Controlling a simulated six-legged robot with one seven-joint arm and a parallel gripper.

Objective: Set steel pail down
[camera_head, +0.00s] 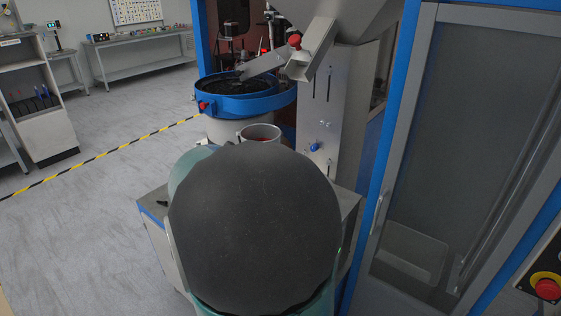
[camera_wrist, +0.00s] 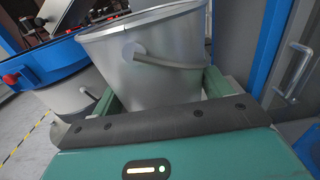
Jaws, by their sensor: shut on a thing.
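The steel pail (camera_wrist: 150,65) is a grey metal bucket with a bail handle and a side lug, and it fills the middle of the wrist view. My gripper (camera_wrist: 158,95) has its green fingers on either side of the pail and is shut on it. The pail looks tilted in that view. In the head view only the pail's upper part (camera_head: 262,131) shows, beyond my dark arm link, with something reddish inside. My arm hides the fingers and the pail's bottom there, so I cannot tell whether the pail touches a surface.
A blue-rimmed bowl feeder (camera_head: 245,104) stands just beyond the pail, with a metal chute (camera_head: 318,40) above it. A grey bench (camera_head: 153,212) shows partly beneath my arm. A blue-framed cabinet (camera_head: 470,120) closes off the right. Open floor (camera_head: 80,215) lies to the left.

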